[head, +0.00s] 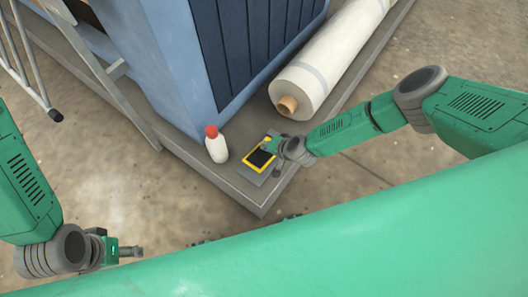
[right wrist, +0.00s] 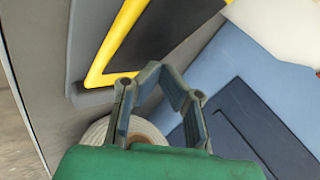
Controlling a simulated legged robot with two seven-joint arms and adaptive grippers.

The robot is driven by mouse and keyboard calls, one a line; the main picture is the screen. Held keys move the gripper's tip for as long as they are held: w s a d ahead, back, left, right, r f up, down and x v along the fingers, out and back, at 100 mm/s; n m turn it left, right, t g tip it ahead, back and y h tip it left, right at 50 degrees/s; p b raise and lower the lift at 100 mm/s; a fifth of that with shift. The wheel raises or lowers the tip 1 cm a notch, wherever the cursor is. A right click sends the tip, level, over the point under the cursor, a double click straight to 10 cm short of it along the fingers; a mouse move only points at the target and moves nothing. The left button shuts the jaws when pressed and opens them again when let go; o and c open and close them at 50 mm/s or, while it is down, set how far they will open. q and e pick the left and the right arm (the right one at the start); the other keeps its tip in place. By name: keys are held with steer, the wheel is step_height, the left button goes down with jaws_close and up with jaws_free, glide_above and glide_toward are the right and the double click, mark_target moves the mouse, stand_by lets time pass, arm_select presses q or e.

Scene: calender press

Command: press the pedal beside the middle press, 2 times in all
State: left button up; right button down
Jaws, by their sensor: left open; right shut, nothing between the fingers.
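The pedal (head: 256,161), a black plate with a yellow border, lies on the grey platform beside a blue press (head: 185,60). Only this press shows clearly, so I cannot tell its place in a row. My right gripper (head: 267,146) is shut and empty at the pedal's upper right part in the head view, covering some of it. In the right wrist view its fingertips (right wrist: 165,72) are near the pedal's yellow border (right wrist: 120,40); I cannot tell whether they touch. My left gripper (head: 136,251) is open and empty at lower left, far from the pedal.
A white bottle with a red cap (head: 216,145) stands left of the pedal, close to it. A large white roll (head: 325,65) lies on the platform (head: 262,199) behind my right gripper. A metal ladder-like frame (head: 90,65) stands at left. The concrete floor (head: 170,200) in front is clear.

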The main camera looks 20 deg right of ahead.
mark_target(264, 153)
steer(key=shift+f, duration=0.1)
stand_by(0.4)
steer(key=shift+s+a+f+b, duration=0.1)
steer(key=shift+f+b, duration=0.1)
steer(key=shift+b, duration=0.25)
steer(key=shift+s+a+f+b, duration=0.2)
steer(key=shift+f+b, duration=0.45)
steer(key=shift+b, duration=0.05)
steer(key=shift+s+a+f+b, duration=0.15)
steer(key=shift+f+b, duration=0.45)
steer(key=shift+b, duration=0.05)
stand_by(1.0)
steer(key=shift+r, duration=0.1)
steer(key=shift+w+d+r+p, duration=0.15)
steer(key=shift+r+p, duration=0.2)
steer(key=shift+r, duration=0.15)
steer(key=shift+w+d+r+p, duration=0.15)
steer(key=shift+r+p, duration=0.15)
steer(key=shift+r, duration=0.25)
steer(key=shift+w+d+r+p, duration=0.1)
steer(key=shift+d+r+p, duration=0.05)
steer(key=shift+r+p, duration=0.3)
